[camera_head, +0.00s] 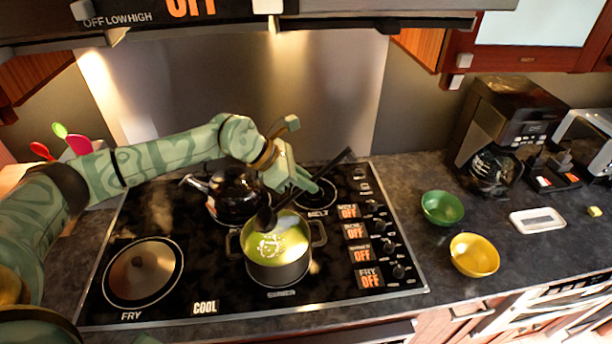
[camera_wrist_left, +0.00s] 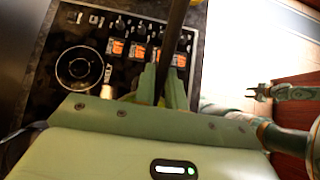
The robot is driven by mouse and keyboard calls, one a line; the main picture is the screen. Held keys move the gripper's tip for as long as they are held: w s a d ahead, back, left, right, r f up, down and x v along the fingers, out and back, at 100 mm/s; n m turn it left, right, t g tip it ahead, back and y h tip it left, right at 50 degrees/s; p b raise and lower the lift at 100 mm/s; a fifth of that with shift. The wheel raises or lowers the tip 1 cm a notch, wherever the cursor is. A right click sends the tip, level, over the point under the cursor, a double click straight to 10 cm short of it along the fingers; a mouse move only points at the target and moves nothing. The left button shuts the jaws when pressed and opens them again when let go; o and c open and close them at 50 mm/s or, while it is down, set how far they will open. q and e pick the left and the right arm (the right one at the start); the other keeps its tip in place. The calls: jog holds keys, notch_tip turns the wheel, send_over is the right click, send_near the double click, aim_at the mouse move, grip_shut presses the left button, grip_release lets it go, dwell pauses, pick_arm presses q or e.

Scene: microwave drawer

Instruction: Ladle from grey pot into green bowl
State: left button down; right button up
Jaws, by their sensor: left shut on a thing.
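The grey pot (camera_head: 278,272) stands on the front middle burner, with yellow-green liquid inside. My left gripper (camera_head: 312,186) is above the pot's back right side, shut on the black ladle (camera_head: 338,164). The ladle is tilted, its handle pointing up to the right and its dark head at the pot's back left rim. I cannot tell whether the head holds liquid. In the left wrist view the handle (camera_wrist_left: 177,40) runs between the fingers. The green bowl (camera_head: 442,208) sits on the counter right of the stove. My right gripper (camera_wrist_left: 256,92) shows small in the wrist view, apparently open, away from these things.
A yellow bowl (camera_head: 474,254) sits in front of the green bowl. A white dish (camera_head: 537,221) and a coffee maker (camera_head: 505,125) are farther right. A dark kettle (camera_head: 236,195) is behind the pot, and a lidded pan (camera_head: 143,272) is to its left. Stove knobs line the right edge.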

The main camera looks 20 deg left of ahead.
pick_arm(q)
jog(key=shift+f, duration=0.55)
jog(key=f+b, duration=0.2)
jog(key=f, duration=0.1)
jog(key=f+b, duration=0.3)
jog(key=f, duration=0.1)
jog(key=f+b, duration=0.3)
jog(key=f, duration=0.1)
jog(key=shift+w+d, duration=0.2)
jog(key=shift+w, duration=0.05)
jog(key=shift+f+b, duration=0.6)
jog(key=shift+f, duration=0.2)
